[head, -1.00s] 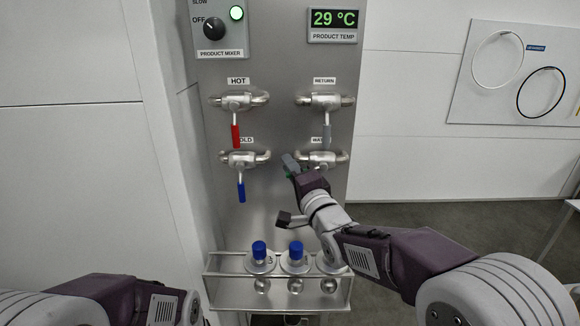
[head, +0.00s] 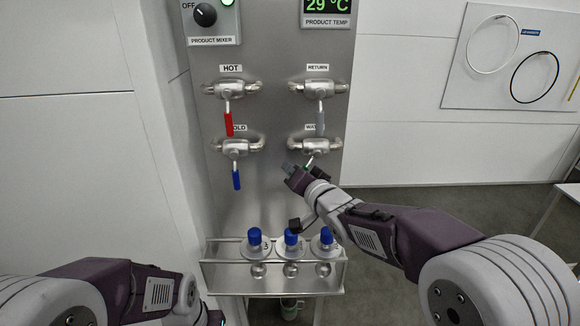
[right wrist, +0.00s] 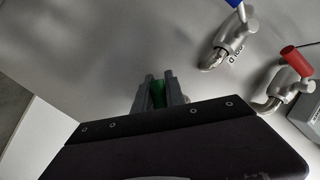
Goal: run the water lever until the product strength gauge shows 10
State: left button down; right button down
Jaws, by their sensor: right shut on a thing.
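The water valve (head: 314,145) is at the lower right of the steel panel, its label partly hidden. Its lever (head: 307,162), with a green grip, slants down and left from the valve. My right gripper (head: 289,170) is shut on the green grip. The right wrist view shows the green grip (right wrist: 158,94) between the two fingers (right wrist: 160,92). The product strength gauge is not in view. My left arm is at the bottom left of the head view, and its fingers are not in view.
Hot (head: 226,89), cold (head: 236,147) and return (head: 318,89) valves surround the water valve, their levers hanging down. Below is a rack (head: 228,280) with blue-capped bottles (head: 255,237). The product temp display (head: 326,8), cut off at the top, reads 29 °C.

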jog(key=shift+d+f+n, duration=0.15)
jog(key=shift+f+n, duration=0.05)
jog(key=shift+n, duration=0.1)
jog(key=c, duration=1.4)
grip_release()
jog(key=shift+v, duration=4.55)
jog(key=shift+r, duration=0.1)
